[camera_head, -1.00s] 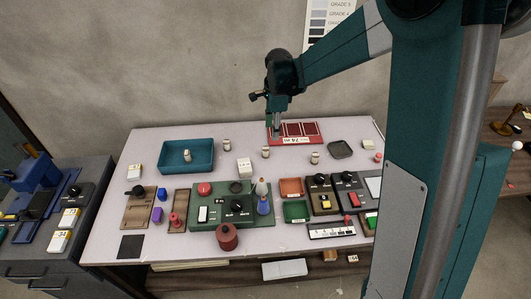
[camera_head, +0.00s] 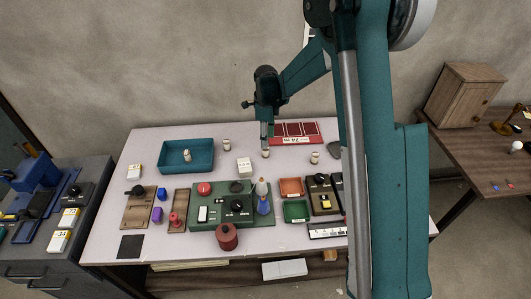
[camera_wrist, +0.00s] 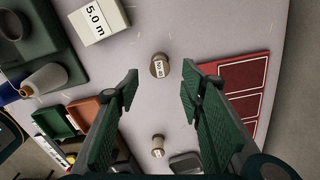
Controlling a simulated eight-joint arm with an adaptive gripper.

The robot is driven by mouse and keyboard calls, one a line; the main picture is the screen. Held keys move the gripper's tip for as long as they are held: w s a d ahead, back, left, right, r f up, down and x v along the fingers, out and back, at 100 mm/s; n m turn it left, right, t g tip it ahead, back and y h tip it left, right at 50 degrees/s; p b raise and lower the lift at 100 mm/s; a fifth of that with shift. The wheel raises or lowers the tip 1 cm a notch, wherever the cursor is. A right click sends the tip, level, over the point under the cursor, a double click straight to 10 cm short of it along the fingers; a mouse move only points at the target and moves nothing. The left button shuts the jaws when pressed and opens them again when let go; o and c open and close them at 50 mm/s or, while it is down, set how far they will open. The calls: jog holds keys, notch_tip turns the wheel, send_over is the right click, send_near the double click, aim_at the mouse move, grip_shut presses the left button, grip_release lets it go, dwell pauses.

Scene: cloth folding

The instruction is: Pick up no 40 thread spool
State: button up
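The thread spool labelled No 40 (camera_wrist: 159,67) is small and pale with a tan top. It stands upright on the table, and it also shows in the head view (camera_head: 266,154). My gripper (camera_wrist: 160,82) is open and empty, with green pads on its two fingers. In the wrist view the spool appears between the fingertips, and no contact shows. In the head view my gripper (camera_head: 265,142) is just above the spool. Another spool (camera_wrist: 158,146) stands farther off in the wrist view, its label too small to read.
A red card with dark panels (camera_head: 296,140) lies behind the spool. A white 5.0 m block (camera_head: 244,167) stands to its left. Other spools are at left (camera_head: 227,145), right (camera_head: 315,158) and in the teal tray (camera_head: 205,168). A green control box (camera_head: 215,197) is in front.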

aim_at(266, 150)
jog(key=shift+f, duration=1.25)
jog(key=shift+f, duration=0.1)
jog(key=shift+f+b, duration=0.8)
jog(key=shift+f, duration=1.75)
jog(key=c, duration=0.9)
